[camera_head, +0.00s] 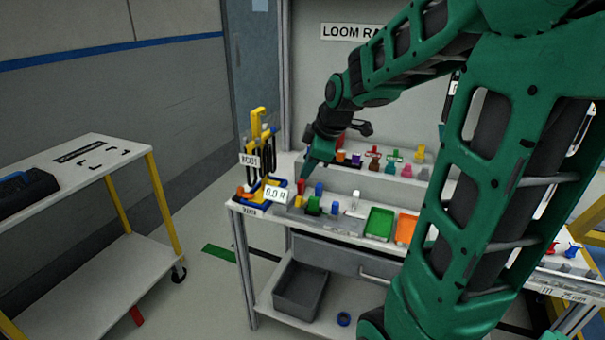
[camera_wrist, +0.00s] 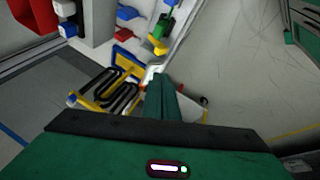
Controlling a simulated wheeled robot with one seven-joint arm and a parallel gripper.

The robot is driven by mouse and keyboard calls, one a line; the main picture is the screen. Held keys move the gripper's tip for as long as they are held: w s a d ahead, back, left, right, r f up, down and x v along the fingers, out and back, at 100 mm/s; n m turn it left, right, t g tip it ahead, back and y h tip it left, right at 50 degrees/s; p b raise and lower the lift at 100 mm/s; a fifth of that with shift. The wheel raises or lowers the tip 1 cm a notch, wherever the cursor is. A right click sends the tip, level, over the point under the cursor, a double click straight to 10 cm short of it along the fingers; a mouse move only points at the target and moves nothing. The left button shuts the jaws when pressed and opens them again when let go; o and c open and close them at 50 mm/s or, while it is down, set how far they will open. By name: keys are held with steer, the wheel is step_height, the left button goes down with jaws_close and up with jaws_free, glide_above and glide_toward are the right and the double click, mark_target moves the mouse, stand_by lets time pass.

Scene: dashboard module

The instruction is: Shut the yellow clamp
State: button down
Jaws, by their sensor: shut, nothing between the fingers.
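The yellow clamp (camera_head: 258,122) stands upright at the left end of the workbench, with black looped parts below it and a blue-edged base. Whether it is open or shut I cannot tell. In the wrist view, yellow bars (camera_wrist: 90,98) with black loops show left of my fingers; which part is the clamp's moving arm is unclear. My gripper (camera_head: 306,172) is shut and empty, pointing down just right of the clamp fixture. It shows in the wrist view (camera_wrist: 158,82) as closed green fingers, covering part of the fixture's white base.
Small coloured pieces (camera_head: 313,204) stand on the bench right of the fixture, close to my fingers. A green tray (camera_head: 380,222) and an orange tray (camera_head: 405,228) lie further right. A rear shelf holds more pieces. A white cart (camera_head: 75,168) stands left, with free floor between.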

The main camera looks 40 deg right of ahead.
steer(key=shift+s+a+r, duration=0.5)
steer(key=shift+s+r, duration=0.3)
steer(key=shift+s, duration=0.05)
steer(key=s+f+m+g, duration=0.3)
steer(key=s+m, duration=0.5)
steer(key=s, duration=0.4)
steer(key=s+f+m+g, duration=0.2)
steer(key=s+m, duration=0.6)
steer(key=s, duration=0.5)
steer(key=shift+s+a+f+m+g, duration=0.2)
steer(key=shift+a+f+m+g, duration=0.1)
steer(key=shift+f+g, duration=0.1)
steer(key=shift+s, duration=0.1)
